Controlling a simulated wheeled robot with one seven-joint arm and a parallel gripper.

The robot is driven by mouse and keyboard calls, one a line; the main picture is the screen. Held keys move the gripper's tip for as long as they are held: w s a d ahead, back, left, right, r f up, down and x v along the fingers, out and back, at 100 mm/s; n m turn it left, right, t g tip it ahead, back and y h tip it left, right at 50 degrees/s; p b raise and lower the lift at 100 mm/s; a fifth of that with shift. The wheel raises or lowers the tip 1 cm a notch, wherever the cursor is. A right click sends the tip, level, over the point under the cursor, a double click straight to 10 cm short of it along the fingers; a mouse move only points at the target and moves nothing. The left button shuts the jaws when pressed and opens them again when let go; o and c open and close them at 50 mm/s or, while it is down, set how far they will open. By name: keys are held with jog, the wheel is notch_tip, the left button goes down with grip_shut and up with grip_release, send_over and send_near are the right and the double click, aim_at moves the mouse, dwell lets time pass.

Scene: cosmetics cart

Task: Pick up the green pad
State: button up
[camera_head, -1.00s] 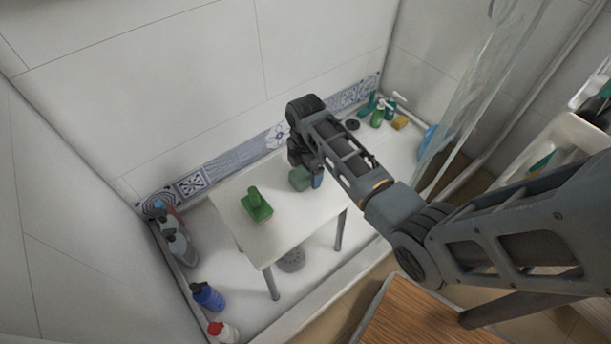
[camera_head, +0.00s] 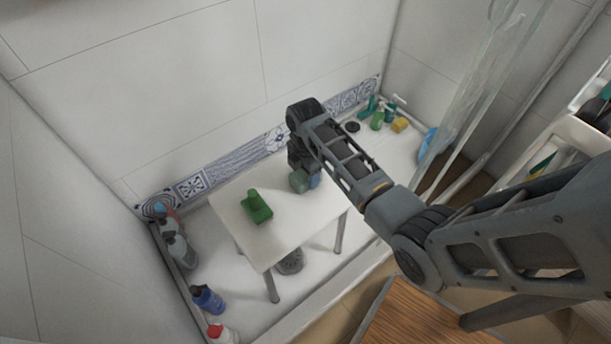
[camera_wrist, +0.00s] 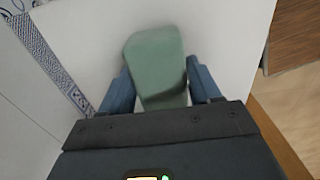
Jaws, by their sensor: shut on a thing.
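The green pad (camera_wrist: 155,62) is a pale grey-green block. In the wrist view it sits between the two blue fingers of my gripper (camera_wrist: 160,85), which is shut on it. In the head view the pad (camera_head: 299,180) shows beside the blue fingertip (camera_head: 314,181), near the right part of the white table. The arm hides part of the gripper there. I cannot tell whether the pad still touches the tabletop.
The small white table (camera_head: 285,235) stands in a tiled shower corner. A brighter green object (camera_head: 257,208) lies on its left part. A green bottle (camera_head: 377,120) and yellow sponge (camera_head: 400,125) are at the back right.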

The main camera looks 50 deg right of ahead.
jog(key=shift+r, duration=0.1)
notch_tip(320, 180, up, 4)
jog(key=shift+d+r+p, duration=0.1)
jog(key=shift+r+p, duration=0.15)
jog(key=shift+p, duration=0.35)
jog(key=s+d+r+p, duration=0.1)
jog(key=s+d+r, duration=0.5)
jog(key=s+d, duration=0.1)
jog(key=shift+s+d+r, duration=0.15)
jog(key=shift+s+d, duration=0.15)
jog(key=shift+s, duration=0.6)
